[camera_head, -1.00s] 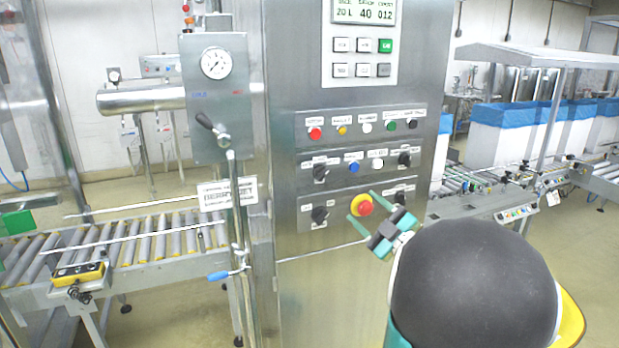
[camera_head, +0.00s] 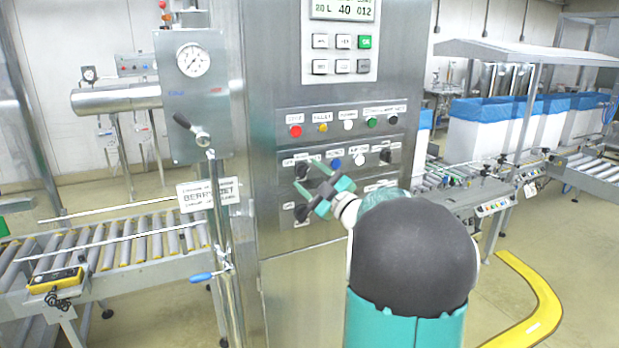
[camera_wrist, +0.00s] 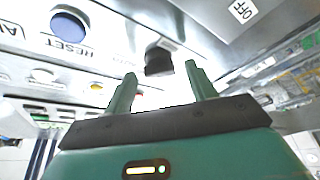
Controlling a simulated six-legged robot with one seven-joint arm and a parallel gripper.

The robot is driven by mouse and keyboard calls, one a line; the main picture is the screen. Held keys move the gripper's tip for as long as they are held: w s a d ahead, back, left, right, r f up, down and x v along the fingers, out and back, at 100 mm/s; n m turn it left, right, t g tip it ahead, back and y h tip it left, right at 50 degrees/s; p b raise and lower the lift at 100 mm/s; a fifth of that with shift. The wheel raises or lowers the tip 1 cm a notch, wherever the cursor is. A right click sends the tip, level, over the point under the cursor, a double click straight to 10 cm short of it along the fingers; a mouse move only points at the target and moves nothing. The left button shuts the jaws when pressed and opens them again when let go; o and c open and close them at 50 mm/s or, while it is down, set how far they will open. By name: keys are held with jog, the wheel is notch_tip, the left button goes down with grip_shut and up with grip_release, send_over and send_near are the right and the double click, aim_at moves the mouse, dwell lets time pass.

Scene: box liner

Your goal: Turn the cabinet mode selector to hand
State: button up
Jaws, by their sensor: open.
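A black selector knob (camera_head: 302,171) is at the left end of the cabinet's middle control row. It also shows in the wrist view (camera_wrist: 157,58), just beyond and between my fingertips. My gripper (camera_head: 306,175) is open, with one finger on each side of the knob's line in the picture. A gap seems to remain between the fingertips (camera_wrist: 161,70) and the knob; contact is not visible.
Other selectors are at the lower left (camera_head: 301,213) and middle right (camera_head: 386,156). A blue button (camera_head: 336,163) marked RESET is beside the knob. My arm covers part of the lower row. A lever (camera_head: 193,131) and roller conveyor (camera_head: 150,240) are left.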

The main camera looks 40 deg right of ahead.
jog(key=shift+w+r, duration=0.1)
jog(key=shift+w, duration=0.2)
jog(key=c, duration=1)
jog(key=shift+n, duration=0.6)
jog(key=n+g+y, duration=0.1)
jog(key=n, duration=0.3)
jog(key=shift+d+r, duration=0.1)
jog(key=shift+r, duration=0.05)
jog(key=n+g+y, duration=0.1)
jog(key=n+g, duration=0.1)
jog(key=n, duration=0.2)
jog(key=shift+r, duration=0.1)
jog(key=shift+n, duration=0.3)
